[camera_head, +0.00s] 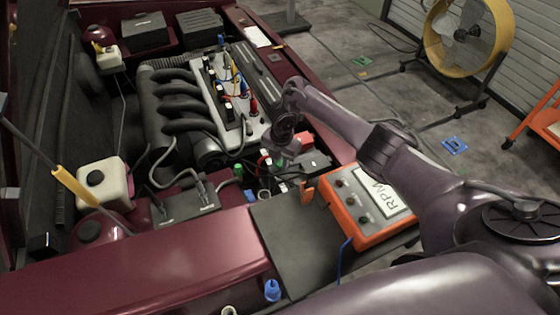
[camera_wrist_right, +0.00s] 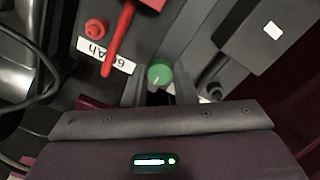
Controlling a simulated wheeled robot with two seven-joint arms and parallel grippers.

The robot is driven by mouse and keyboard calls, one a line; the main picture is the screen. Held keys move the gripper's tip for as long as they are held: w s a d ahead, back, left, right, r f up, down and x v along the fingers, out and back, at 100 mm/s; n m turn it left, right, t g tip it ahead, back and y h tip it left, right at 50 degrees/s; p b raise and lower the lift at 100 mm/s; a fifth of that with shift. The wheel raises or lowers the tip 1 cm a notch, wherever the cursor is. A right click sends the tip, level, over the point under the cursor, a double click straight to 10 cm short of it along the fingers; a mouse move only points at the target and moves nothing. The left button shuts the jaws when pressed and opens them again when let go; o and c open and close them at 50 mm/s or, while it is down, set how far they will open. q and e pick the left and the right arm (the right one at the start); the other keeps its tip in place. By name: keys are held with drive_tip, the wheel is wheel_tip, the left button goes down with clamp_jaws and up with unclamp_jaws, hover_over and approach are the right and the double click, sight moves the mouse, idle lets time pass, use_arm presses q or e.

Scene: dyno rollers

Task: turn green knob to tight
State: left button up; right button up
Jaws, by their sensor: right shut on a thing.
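The green knob (camera_wrist_right: 159,71) is round, with a short pale mark on its face, and shows in the middle of the right wrist view. My right gripper (camera_wrist_right: 160,78) has one finger on each side of it and is shut on it. In the head view my right gripper (camera_head: 284,133) is down in the engine bay, beside the right side of the engine. The knob is too small and covered to make out clearly there. No "tight" marking can be read. My left gripper is not in view.
The engine (camera_head: 185,105) is left of my arm. An orange RPM meter (camera_head: 367,205) sits on the front edge. A yellow fan (camera_head: 467,35) stands behind.

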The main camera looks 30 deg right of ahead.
sight(281, 163)
idle(0.3)
drive_tip(key=o, duration=1)
drive_tip(key=shift+r, duration=0.1)
wheel_tip(281, 163, up, 7)
drive_tip(key=shift+d+f+p, duration=0.15)
drive_tip(key=shift+f+p, duration=0.05)
drive_tip(key=shift+p, duration=0.6)
drive_tip(key=shift+s+r+p, duration=0.1)
drive_tip(key=shift+r+p, duration=0.4)
drive_tip(key=shift+r, duration=0.1)
